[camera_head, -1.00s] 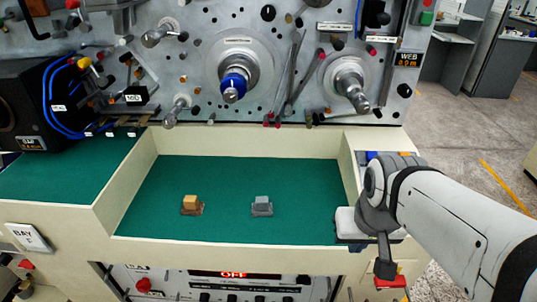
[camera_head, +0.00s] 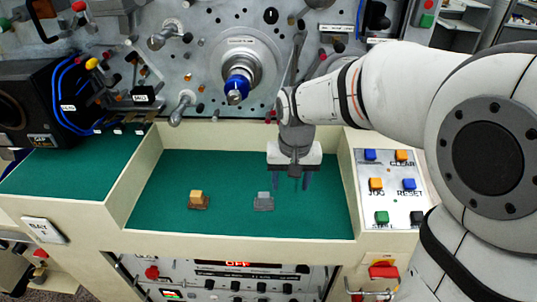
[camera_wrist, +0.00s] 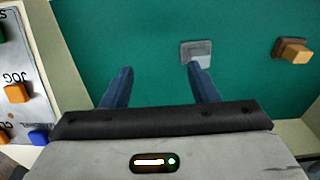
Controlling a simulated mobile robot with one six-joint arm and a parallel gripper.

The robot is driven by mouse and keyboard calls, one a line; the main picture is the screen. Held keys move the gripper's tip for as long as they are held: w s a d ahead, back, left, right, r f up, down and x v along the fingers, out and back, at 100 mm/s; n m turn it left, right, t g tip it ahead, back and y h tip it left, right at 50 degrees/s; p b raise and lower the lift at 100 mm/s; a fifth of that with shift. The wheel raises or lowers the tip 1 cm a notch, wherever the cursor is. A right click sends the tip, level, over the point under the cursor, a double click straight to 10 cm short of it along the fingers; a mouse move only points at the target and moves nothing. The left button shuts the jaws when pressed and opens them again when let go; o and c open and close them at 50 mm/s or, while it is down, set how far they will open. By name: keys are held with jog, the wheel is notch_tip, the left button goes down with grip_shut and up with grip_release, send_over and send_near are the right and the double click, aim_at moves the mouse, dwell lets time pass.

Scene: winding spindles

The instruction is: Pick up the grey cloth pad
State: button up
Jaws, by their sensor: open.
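The grey cloth pad (camera_head: 264,202) lies on the green floor of the recessed tray (camera_head: 240,230), right of its middle. It has a lighter grey block-shaped top on a flat base. My gripper (camera_head: 291,183) hangs above the tray, fingers down, a little behind and to the right of the pad. In the wrist view my two blue fingers (camera_wrist: 160,78) are apart with nothing between them. The pad (camera_wrist: 196,51) shows there just beyond the tip of the right finger, not between the fingers.
An orange-brown pad (camera_head: 198,200) lies left of the grey one; it also shows in the wrist view (camera_wrist: 293,51). Cream walls surround the tray. A button panel (camera_head: 391,190) stands right of it. Spindles, including a blue-tipped one (camera_head: 237,85), project from the panel behind.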

jog(key=p, duration=0.1)
send_over(264, 194)
jog(key=shift+s+d+f+g, duration=0.15)
jog(key=shift+f+g, duration=0.15)
jog(key=shift+f, duration=0.25)
jog(key=shift+a+f, duration=0.2)
jog(key=shift+a, duration=0.15)
notch_tip(264, 194, down, 8)
jog(key=shift+d+r+p, duration=0.1)
jog(key=shift+d+p, duration=0.05)
jog(key=shift+p, duration=0.6)
jog(key=c, duration=0.6)
